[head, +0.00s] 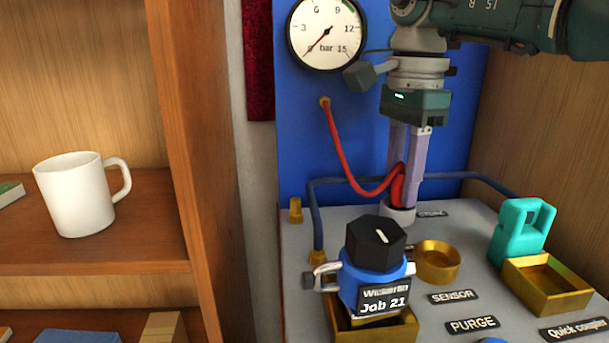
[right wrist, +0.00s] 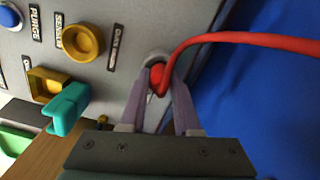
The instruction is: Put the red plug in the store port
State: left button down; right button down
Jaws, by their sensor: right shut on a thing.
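My right gripper (head: 400,196) points down and is shut on the red plug (head: 397,187), at the end of a red hose (head: 345,165). The plug is right above a pale round port (head: 397,215) at the back of the grey bench top. A small label (head: 432,213) beside the port is too small to read surely. In the right wrist view, the fingers (right wrist: 163,85) flank the red plug (right wrist: 157,78) over the port's ring (right wrist: 154,60). The fingers hide the plug's lower end, so I cannot tell how deep it sits. My left gripper is not in view.
A blue regulator with a black knob (head: 375,243) stands in a brass tray in front. A brass cup (head: 438,262), a teal clip-like part (head: 520,231) and a brass tray (head: 545,285) are to the right. A gauge (head: 326,34) hangs on the blue panel. A white mug (head: 78,195) stands on the left shelf.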

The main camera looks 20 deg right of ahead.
aim_at(403, 176)
jog(key=c, duration=0.6)
grip_release()
jog(key=shift+r+p, duration=0.25)
jog(key=shift+p, duration=0.05)
jog(key=shift+r, duration=0.35)
notch_tip(403, 176, up, 11)
jog(key=shift+r, duration=0.1)
